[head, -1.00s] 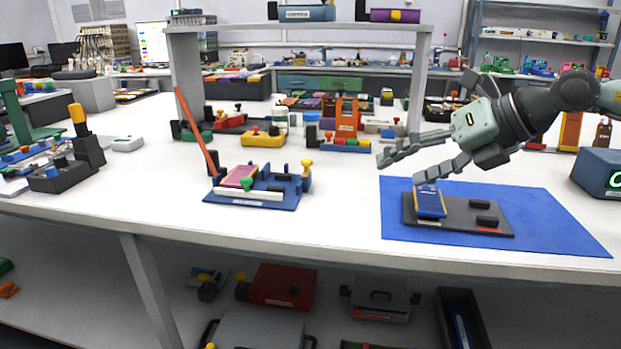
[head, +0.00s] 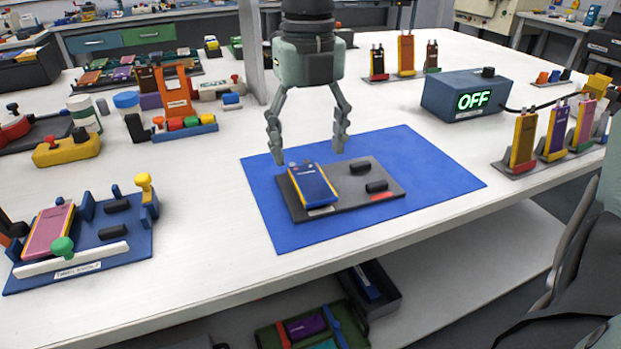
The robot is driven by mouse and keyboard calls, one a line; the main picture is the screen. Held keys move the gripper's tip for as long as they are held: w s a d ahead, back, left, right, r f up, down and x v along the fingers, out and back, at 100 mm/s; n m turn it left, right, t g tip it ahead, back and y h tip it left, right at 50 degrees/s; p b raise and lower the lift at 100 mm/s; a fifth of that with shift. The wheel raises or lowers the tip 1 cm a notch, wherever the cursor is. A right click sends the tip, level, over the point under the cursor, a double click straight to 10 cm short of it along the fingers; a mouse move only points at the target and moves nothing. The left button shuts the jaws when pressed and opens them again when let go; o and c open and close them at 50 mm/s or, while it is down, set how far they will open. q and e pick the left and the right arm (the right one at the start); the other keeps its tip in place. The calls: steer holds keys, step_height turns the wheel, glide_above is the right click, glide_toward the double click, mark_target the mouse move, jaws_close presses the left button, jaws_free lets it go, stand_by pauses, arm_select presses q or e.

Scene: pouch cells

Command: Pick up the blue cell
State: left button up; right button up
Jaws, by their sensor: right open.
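The blue cell (head: 312,186) is a flat blue pouch with yellow edges and two small tabs at its far end. It lies on the left part of a dark grey tray (head: 340,204), which rests on a blue mat (head: 440,170). My right gripper (head: 309,156) points down with its fingers spread wide. It is open and empty, above the far end of the blue cell and apparently apart from it. The exact height over the cell is hard to tell. My left gripper is not in view.
Black blocks (head: 376,187) sit on the tray right of the cell. A blue fixture (head: 130,240) with a pink cell stands at left. A box reading OFF (head: 466,95) and several upright cells (head: 523,140) stand at right.

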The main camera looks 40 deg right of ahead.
mark_target(308, 177)
step_height(308, 177, down, 4)
steer(key=shift+s+a+r, duration=0.1)
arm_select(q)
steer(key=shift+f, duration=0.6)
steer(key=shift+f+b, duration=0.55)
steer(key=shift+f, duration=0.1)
arm_select(e)
steer(key=shift+f, duration=0.25)
steer(key=shift+c, duration=0.5)
steer(key=c, duration=1.1)
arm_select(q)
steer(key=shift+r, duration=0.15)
arm_select(e)
steer(key=shift+r, duration=0.1)
